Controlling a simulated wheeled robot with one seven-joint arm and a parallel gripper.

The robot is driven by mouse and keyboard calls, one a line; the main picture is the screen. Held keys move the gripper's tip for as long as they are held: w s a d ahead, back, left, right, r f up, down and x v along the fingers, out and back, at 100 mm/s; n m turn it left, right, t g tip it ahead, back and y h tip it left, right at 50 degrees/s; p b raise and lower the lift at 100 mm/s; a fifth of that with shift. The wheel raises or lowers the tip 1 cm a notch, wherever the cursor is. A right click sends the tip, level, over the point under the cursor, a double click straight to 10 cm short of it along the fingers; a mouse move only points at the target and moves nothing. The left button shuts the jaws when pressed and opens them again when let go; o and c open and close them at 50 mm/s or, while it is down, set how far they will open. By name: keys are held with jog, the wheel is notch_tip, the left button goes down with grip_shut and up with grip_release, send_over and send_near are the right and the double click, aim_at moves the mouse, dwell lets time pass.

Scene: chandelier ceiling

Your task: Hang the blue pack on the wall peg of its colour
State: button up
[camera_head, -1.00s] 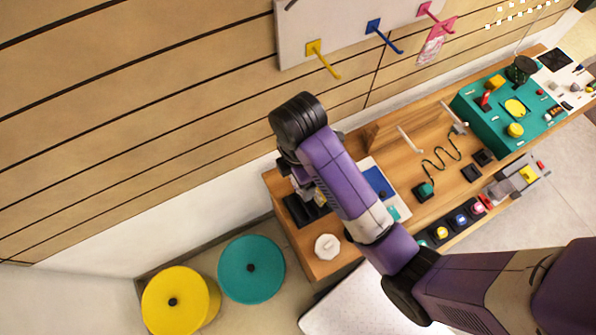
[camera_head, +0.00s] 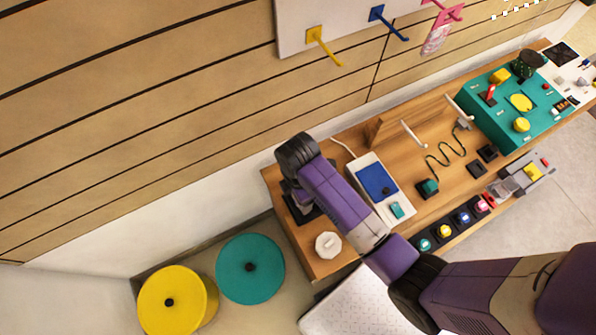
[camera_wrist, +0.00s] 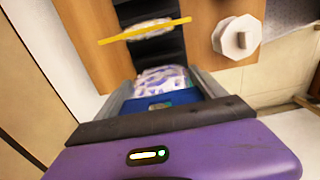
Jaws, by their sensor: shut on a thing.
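The blue pack (camera_wrist: 160,103), with a white patterned part, is between the two fingers of my gripper (camera_wrist: 162,84) in the wrist view. My gripper is shut on it, over the table end near the black rack (camera_wrist: 150,48). In the head view my arm hides the gripper and the pack. The blue peg (camera_head: 390,22) sticks out from the pale wall board (camera_head: 345,22), between the yellow peg (camera_head: 325,46) and the pink peg (camera_head: 445,12). The blue peg looks empty. My gripper is well below the pegs.
A yellow pack (camera_wrist: 145,31) lies across the rack. A pink pack (camera_head: 437,40) hangs at the pink peg. A white knob (camera_head: 327,244) and a blue-topped device (camera_head: 376,180) stand on the table (camera_head: 375,140). Yellow (camera_head: 170,302) and teal (camera_head: 250,268) round bins stand on the floor.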

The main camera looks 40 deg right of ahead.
jog(key=shift+f+p, duration=0.35)
jog(key=shift+f, duration=1.7)
jog(key=shift+f, duration=0.2)
jog(key=o, duration=1.4)
jog(key=shift+c, duration=0.2)
jog(key=shift+f+b, duration=0.1)
jog(key=shift+b, duration=0.3)
notch_tip(320, 180, up, 8)
jog(key=shift+w+r+b, duration=0.1)
jog(key=shift+w+b, duration=0.05)
jog(key=shift+b, duration=0.15)
